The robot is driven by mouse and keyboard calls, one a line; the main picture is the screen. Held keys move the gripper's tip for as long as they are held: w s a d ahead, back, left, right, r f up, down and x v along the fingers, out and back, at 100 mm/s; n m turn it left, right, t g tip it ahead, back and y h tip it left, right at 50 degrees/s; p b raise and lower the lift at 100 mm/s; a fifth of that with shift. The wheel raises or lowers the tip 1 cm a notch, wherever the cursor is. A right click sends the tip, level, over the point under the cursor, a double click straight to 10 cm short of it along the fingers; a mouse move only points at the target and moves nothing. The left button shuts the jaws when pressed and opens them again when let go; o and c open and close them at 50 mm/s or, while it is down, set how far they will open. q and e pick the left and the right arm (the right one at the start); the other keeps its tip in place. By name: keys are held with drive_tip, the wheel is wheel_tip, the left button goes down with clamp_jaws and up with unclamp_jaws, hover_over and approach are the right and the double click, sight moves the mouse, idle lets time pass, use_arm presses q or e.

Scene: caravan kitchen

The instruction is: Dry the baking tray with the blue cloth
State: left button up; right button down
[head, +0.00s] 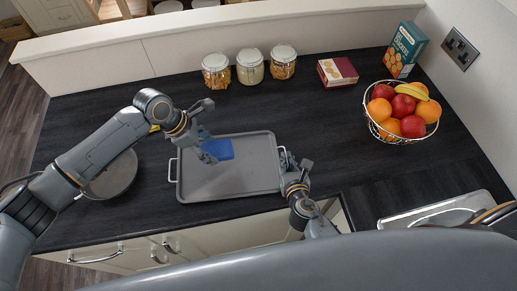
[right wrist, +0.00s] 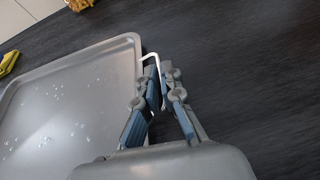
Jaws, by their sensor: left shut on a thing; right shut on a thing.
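The grey baking tray (head: 245,178) lies flat on the dark worktop, a handle at each short end. In the right wrist view the tray (right wrist: 75,85) has several water drops on its surface. My left gripper (head: 206,146) is shut on the blue cloth (head: 220,149), which is over the tray's back left part. I cannot tell whether the cloth touches the tray. My right gripper (head: 291,166) is at the tray's right end, shut on its handle; the pale handle (right wrist: 151,56) shows between the fingers in the right wrist view (right wrist: 160,85).
A round pan (head: 112,176) stands left of the tray, under my left arm. Several jars (head: 250,67) and a dark red box (head: 337,71) stand behind. A fruit basket (head: 402,110) and a teal box (head: 405,48) stand right. A sink (head: 430,213) is front right.

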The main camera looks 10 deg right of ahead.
sight(245, 157)
use_arm(q)
drive_tip(key=d+f, duration=0.2)
drive_tip(key=f, duration=0.1)
drive_tip(key=shift+s+d, duration=0.1)
drive_tip(key=shift+d, duration=0.3)
drive_tip(key=shift+f, duration=2.05)
drive_tip(key=shift+f, duration=0.7)
drive_tip(key=shift+s, duration=0.1)
drive_tip(key=shift+s+a+r, duration=0.1)
drive_tip(key=shift+s+a, duration=0.05)
drive_tip(key=shift+s, duration=1.05)
drive_tip(key=shift+s+a+r, duration=0.1)
drive_tip(key=shift+s, duration=1.05)
drive_tip(key=shift+w+d+f, duration=0.1)
drive_tip(key=shift+w+d, duration=0.2)
drive_tip(key=shift+d, duration=0.8)
drive_tip(key=shift+w+d+f, duration=0.1)
drive_tip(key=shift+w+d, duration=0.25)
drive_tip(key=shift+d, duration=0.7)
drive_tip(key=shift+w+d, duration=0.3)
drive_tip(key=shift+d, duration=0.8)
drive_tip(key=shift+w+d+f, duration=0.15)
drive_tip(key=shift+w, duration=2.25)
